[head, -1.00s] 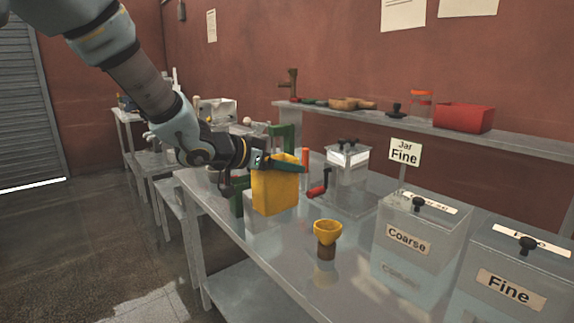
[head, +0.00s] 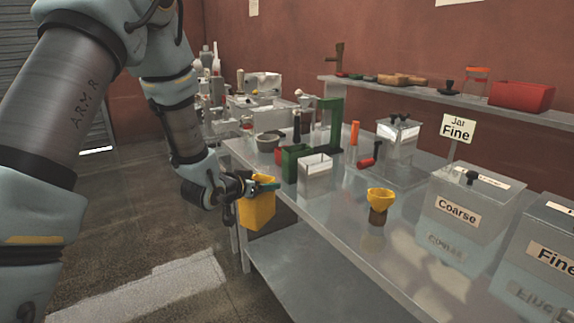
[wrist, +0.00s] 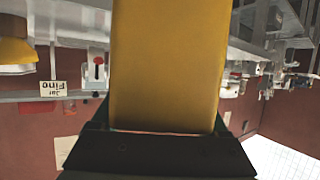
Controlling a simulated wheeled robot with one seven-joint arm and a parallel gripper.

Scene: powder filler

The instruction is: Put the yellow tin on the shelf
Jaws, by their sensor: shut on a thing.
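The yellow tin (head: 257,213) is in my gripper (head: 262,188), near the left front edge of the steel table in the head view. My gripper is shut on the tin's upper part. In the wrist view the tin (wrist: 166,70) fills the middle, upright against the dark jaws (wrist: 155,150). The wall shelf (head: 440,93) runs along the red wall behind the table. A lower shelf (head: 315,265) shows under the table. The tin hangs in front of the table's edge, apart from the wall shelf.
On the table stand a yellow funnel (head: 381,200), a Coarse bin (head: 462,213), a Fine bin (head: 545,250), a green box (head: 294,163) and a white box (head: 315,172). The wall shelf holds a red box (head: 521,95), a jar (head: 475,80) and wooden pieces. The lower shelf looks bare.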

